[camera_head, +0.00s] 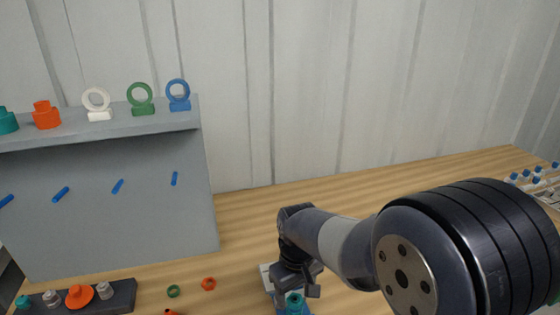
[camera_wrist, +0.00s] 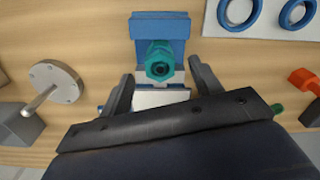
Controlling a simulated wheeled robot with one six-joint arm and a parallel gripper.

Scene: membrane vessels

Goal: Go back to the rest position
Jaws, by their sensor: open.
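My gripper (camera_wrist: 164,88) is open, with its two fingers spread in the wrist view. A teal hexagonal fitting (camera_wrist: 157,55) with a dark hole sits in a blue holder (camera_wrist: 160,22), just beyond and between the fingertips. A gap shows on each side of it, and nothing is held. In the head view my gripper (camera_head: 300,278) hangs low over the table, right above the teal fitting (camera_head: 294,298). My arm covers much of the lower right there.
A grey rack (camera_head: 120,215) with blue pegs stands left, bearing rings and fittings on top. A dark tray (camera_head: 122,294) holds several parts. Green (camera_head: 173,291) and orange (camera_head: 208,284) rings lie on the wooden table. A metal flanged part (camera_wrist: 56,82) lies left in the wrist view.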

